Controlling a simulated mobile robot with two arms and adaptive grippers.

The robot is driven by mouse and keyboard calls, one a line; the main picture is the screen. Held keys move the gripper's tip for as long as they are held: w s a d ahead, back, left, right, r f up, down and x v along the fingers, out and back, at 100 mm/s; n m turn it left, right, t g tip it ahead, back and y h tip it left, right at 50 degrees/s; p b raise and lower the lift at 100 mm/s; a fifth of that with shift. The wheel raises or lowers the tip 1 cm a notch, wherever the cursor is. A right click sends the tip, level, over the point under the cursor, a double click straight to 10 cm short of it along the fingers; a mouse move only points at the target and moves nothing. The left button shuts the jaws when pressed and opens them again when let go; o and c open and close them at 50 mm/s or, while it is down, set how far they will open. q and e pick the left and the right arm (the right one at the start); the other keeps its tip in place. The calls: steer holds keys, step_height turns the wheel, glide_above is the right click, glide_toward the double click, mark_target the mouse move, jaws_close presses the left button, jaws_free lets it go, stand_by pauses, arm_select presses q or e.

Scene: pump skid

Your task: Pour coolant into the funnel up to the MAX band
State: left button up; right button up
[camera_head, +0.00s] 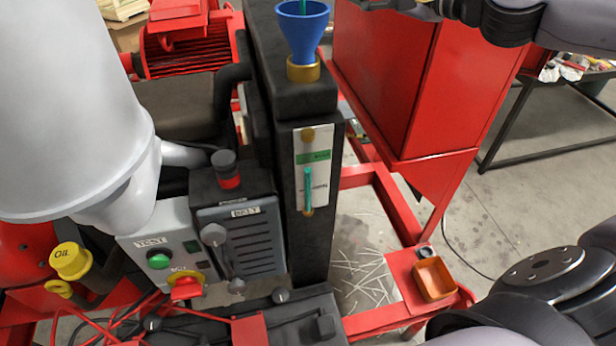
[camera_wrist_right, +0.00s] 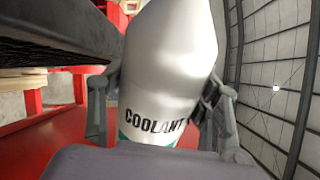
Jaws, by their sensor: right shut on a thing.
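The blue funnel (camera_head: 302,32) stands in a brass neck on top of the black tank (camera_head: 300,100). A thin teal-green stream (camera_head: 303,7) comes down into it from the top edge of the head view. The sight gauge (camera_head: 308,200) on the tank's front has a green band (camera_head: 313,157). Its teal column (camera_head: 308,188) tops out a little below that band. My right gripper (camera_wrist_right: 158,105) is shut around the white coolant bottle (camera_wrist_right: 165,65) in the right wrist view. In the head view the bottle is out of frame. My left gripper is not in view.
A red cabinet (camera_head: 400,75) stands right of the tank. A control box with a green button (camera_head: 159,260) and a red knob is front left. A yellow oil cap (camera_head: 70,261) is at far left. An orange tray (camera_head: 433,279) sits on the frame at lower right.

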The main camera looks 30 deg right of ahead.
stand_by(0.8)
steer(key=shift+r+b, duration=0.3)
steer(key=shift+b, duration=0.15)
stand_by(0.7)
steer(key=shift+f+b, duration=0.1)
steer(key=shift+b, duration=0.85)
stand_by(1.6)
steer(key=shift+r+n+b, duration=0.3)
steer(key=shift+n+b, duration=0.05)
steer(key=shift+n, duration=0.15)
stand_by(0.6)
steer(key=shift+f, duration=0.1)
stand_by(0.4)
steer(key=shift+d+f+m+b, duration=0.1)
steer(key=shift+f+m+b, duration=0.2)
steer(key=shift+m+b, duration=0.4)
steer(key=shift+m, duration=0.7)
